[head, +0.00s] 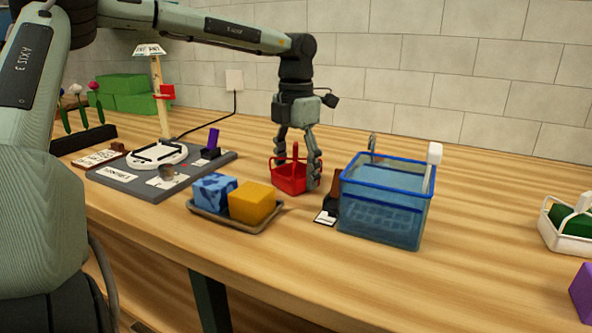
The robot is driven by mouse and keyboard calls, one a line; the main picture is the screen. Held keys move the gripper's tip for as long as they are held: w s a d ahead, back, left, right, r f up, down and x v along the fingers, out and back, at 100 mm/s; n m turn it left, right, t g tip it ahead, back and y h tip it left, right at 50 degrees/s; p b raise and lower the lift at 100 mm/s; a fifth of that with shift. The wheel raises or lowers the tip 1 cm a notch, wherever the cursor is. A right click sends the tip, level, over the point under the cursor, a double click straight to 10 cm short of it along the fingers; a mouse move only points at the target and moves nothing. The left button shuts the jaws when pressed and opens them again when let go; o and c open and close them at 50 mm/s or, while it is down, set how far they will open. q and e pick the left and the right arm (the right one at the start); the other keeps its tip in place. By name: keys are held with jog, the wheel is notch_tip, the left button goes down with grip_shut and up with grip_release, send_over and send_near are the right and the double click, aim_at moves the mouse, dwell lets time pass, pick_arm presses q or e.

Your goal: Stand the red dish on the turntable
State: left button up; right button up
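The red dish (288,181) is a small tray with an upright handle, standing on the wooden table near the middle. My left gripper (300,165) points down over it, its fingers apart on either side of the handle. I see no finger clearly pressing on the handle; the right finger hides part of the dish's right side. The turntable (158,153) is a white disc with dark bars, on a grey base (120,178) at the left. No dish is on it. My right gripper is not in view.
A tray (240,226) with a blue block (213,193) and a yellow block (252,203) lies in front. A blue basket (385,210) stands close right of the dish. A wooden post (160,110) with a red clip rises behind the turntable.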

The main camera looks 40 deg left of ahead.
pick_arm(q)
jog(key=shift+o, duration=1.3)
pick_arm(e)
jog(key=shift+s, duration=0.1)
pick_arm(q)
jog(key=shift+r, duration=0.15)
notch_tip(320, 180, up, 3)
jog(key=shift+f, duration=0.2)
notch_tip(320, 180, up, 8)
jog(key=shift+r, duration=0.65)
